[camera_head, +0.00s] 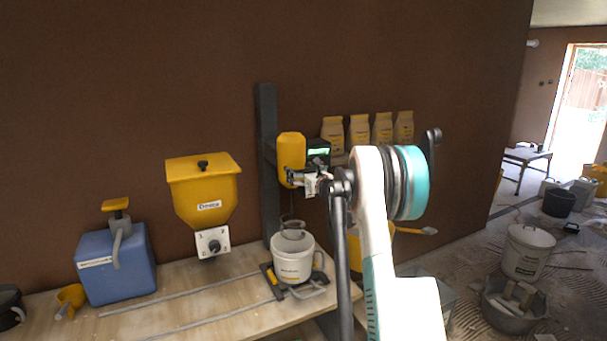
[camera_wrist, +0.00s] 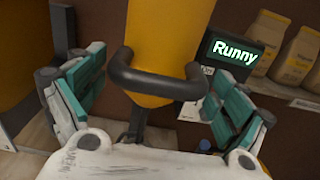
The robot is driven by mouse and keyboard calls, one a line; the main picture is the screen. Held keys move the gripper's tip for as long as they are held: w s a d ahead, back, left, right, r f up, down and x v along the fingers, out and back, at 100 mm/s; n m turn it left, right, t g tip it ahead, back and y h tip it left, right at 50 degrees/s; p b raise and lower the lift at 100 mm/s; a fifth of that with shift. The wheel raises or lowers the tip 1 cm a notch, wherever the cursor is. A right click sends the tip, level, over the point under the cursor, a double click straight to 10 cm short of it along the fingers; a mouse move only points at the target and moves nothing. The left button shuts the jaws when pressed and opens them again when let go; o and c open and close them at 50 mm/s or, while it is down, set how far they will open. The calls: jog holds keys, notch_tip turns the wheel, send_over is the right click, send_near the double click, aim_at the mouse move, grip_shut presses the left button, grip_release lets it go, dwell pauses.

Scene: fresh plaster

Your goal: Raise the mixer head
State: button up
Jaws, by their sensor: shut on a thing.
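The yellow mixer head (camera_head: 291,148) sits on a dark upright post (camera_head: 265,115) against the brown wall. In the wrist view, the yellow head (camera_wrist: 165,35) fills the top middle, with a black bar handle (camera_wrist: 155,84) across its front. My gripper (camera_head: 308,184) is at the lower front of the head. In the wrist view, its teal-padded fingers (camera_wrist: 158,90) are on either side of the handle, shut on it. A mixing tool hangs below the head, over the white bucket (camera_head: 291,268); its lower end is hard to make out. A display (camera_wrist: 232,54) beside the head reads "Runny".
Several bags (camera_head: 358,130) line a shelf behind the head. Buckets and tubs (camera_head: 528,250) stand on the floor at right.

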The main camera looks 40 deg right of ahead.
jog(key=o, duration=1.2)
jog(key=shift+w+r, duration=0.1)
jog(key=shift+r, duration=0.2)
jog(key=shift+w+d, duration=0.1)
jog(key=shift+d, duration=0.05)
jog(key=v, duration=1.2)
jog(key=shift+f, duration=0.2)
